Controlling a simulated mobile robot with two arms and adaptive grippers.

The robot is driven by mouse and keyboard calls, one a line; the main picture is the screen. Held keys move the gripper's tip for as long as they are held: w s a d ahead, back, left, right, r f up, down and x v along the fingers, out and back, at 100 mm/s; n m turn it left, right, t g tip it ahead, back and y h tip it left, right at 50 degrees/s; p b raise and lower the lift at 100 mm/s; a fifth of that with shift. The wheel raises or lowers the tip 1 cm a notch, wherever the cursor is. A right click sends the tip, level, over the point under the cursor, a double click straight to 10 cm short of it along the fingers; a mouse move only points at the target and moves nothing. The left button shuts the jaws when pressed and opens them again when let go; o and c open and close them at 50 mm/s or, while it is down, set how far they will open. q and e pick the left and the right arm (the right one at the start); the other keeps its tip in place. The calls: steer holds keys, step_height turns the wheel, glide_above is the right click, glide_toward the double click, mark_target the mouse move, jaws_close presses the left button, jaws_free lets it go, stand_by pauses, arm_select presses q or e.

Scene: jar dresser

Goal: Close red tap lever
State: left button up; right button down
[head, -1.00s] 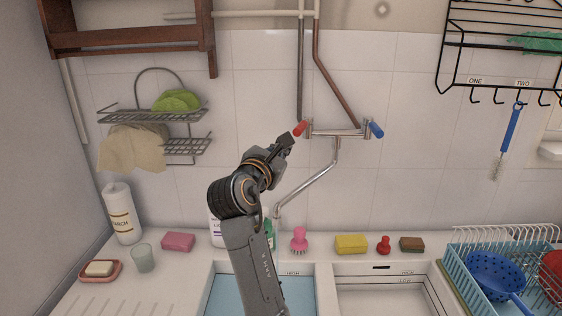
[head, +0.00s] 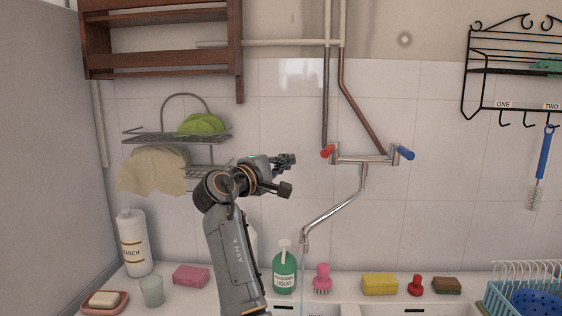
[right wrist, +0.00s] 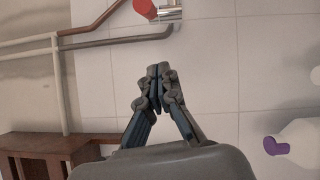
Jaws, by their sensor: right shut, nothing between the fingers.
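The wall tap (head: 365,160) has a red lever (head: 327,152) on its left end and a blue lever (head: 405,152) on its right end. Its curved spout (head: 330,212) hangs to the lower left, with a thin pale stream below its mouth. My right gripper (head: 287,160) is left of the red lever, apart from it. In the right wrist view its fingers (right wrist: 155,85) are together and empty, and the red lever (right wrist: 145,8) is at the top edge, partly cut off. My left gripper is not in view.
A wire rack (head: 178,138) with green plates hangs at left, and a wooden shelf (head: 160,40) above it. Green washing liquid (head: 285,272), a pink brush (head: 322,278) and a yellow sponge (head: 380,284) stand below the tap.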

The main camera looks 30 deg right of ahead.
mark_target(330, 149)
steer(key=d+r+p, duration=0.1)
steer(key=d+p, duration=0.2)
steer(key=d, duration=0.4)
steer(key=shift+s, duration=0.35)
steer(key=shift+d, duration=0.15)
